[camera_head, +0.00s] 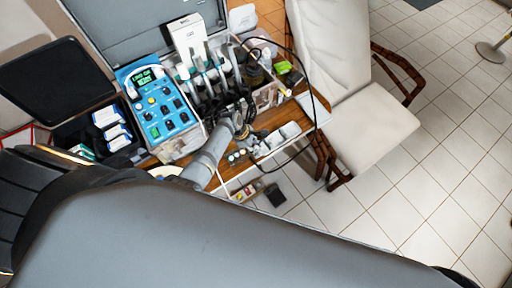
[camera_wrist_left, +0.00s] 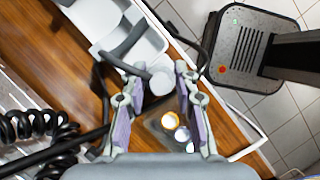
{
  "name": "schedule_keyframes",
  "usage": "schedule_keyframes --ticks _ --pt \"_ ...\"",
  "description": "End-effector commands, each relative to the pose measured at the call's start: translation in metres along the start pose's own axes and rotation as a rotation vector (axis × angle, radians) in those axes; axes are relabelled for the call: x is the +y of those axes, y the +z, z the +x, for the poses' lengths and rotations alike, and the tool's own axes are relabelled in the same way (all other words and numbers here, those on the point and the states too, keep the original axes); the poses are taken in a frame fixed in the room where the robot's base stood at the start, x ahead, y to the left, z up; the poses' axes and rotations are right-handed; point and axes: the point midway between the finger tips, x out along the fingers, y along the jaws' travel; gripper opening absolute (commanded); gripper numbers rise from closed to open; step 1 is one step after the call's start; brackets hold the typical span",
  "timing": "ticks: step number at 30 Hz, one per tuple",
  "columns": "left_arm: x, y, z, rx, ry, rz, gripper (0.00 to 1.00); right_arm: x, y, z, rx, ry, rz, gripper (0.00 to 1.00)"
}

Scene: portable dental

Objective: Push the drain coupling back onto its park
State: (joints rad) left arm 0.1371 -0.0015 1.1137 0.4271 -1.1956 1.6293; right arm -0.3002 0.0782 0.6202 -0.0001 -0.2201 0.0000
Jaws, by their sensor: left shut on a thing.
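My left gripper (camera_wrist_left: 160,76) has its two fingers on either side of a small pale grey round piece (camera_wrist_left: 161,84), which looks like the drain coupling. The fingers are shut on it near their tips. I cannot pick out the park with certainty. In the head view my left gripper (camera_head: 243,128) is small, at the wooden top in front of the instrument rack, and the piece in it cannot be made out. My right gripper is out of view.
A blue control unit (camera_head: 160,105) stands left of dental handpieces (camera_head: 210,80). Black hoses (camera_head: 300,60) loop around the right side. A black coiled cable (camera_wrist_left: 40,128) lies left in the wrist view. A cream chair (camera_head: 350,110) stands right; tiled floor is open beyond.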

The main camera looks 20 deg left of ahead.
Motion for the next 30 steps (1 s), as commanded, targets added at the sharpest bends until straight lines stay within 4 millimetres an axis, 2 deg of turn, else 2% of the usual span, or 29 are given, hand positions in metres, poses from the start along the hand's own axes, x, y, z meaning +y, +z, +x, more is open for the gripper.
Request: schedule_keyframes --ticks 1,6,7,17,20,30 --pt "-0.001 -0.001 0.001 0.001 -0.002 0.0 0.31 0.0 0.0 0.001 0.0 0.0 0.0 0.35" --pt "-0.001 -0.001 0.001 0.001 -0.001 0.0 0.54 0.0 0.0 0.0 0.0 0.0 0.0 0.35" --pt "-0.001 -0.001 0.001 0.001 -0.001 0.0 0.56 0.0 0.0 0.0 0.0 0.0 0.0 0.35" --pt "0.0 -0.001 -0.003 0.001 0.001 0.0 0.56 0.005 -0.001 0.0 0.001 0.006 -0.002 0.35" --pt "0.0 -0.001 -0.015 0.001 0.002 -0.001 0.56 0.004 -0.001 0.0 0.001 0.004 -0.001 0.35" --pt "0.0 -0.001 -0.093 0.003 0.002 0.002 0.56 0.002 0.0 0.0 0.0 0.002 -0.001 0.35"
